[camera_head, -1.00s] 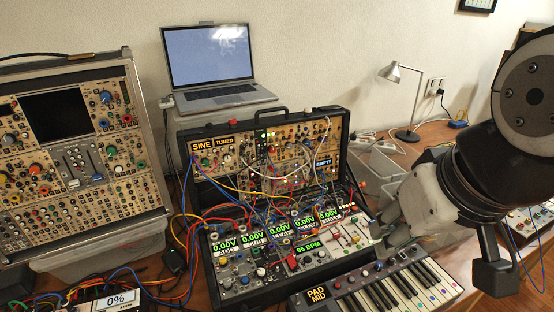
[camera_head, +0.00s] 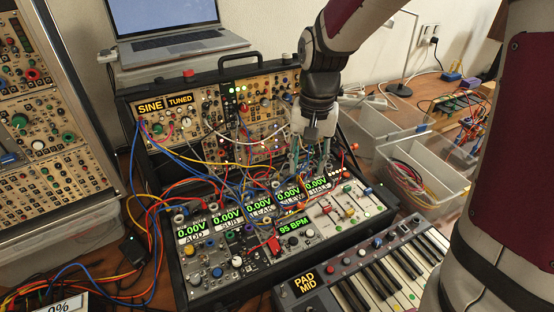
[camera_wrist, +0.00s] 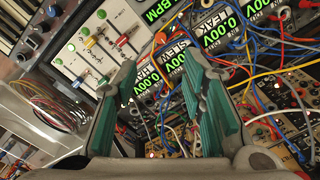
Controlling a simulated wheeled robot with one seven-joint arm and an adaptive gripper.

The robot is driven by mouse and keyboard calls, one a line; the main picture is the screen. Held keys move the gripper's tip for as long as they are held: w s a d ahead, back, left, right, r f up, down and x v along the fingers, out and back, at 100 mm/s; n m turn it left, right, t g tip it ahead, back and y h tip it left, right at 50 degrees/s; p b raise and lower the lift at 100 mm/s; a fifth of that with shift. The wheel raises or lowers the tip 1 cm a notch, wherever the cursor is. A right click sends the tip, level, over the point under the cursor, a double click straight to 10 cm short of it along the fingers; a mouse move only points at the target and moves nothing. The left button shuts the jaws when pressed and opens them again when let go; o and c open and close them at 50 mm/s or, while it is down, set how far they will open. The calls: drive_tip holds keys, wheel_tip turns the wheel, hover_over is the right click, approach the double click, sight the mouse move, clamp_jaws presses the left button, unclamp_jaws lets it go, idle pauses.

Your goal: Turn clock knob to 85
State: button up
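The BPM display (camera_head: 293,227) reads 95 in green on the lower panel of the open synth case (camera_head: 340,240). Small knobs sit just below and beside it, but I cannot tell which one is the clock knob. Part of the BPM display (camera_wrist: 160,10) shows at the top of the wrist view. My gripper (camera_head: 310,162) hangs over the case, above and right of the display, near the voltage displays. In the wrist view my gripper (camera_wrist: 160,65) is open, its two green-padded fingers apart with nothing held between them. It looks clear of the knobs.
Patch cables (camera_head: 235,165) crowd the panels left of and below my gripper. A keyboard (camera_head: 375,270) lies in front of the case. Clear plastic bins (camera_head: 425,180) stand to the right, and a laptop (camera_head: 175,40) behind. A tall modular rack (camera_head: 50,150) is at the left.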

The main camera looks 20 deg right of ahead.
sight(301, 204)
drive_tip(key=f, duration=0.4)
drive_tip(key=f+b, duration=0.1)
drive_tip(key=f, duration=0.9)
drive_tip(key=shift+w+a, duration=0.2)
drive_tip(key=shift+w, duration=0.05)
drive_tip(key=shift+c, duration=0.4)
clamp_jaws()
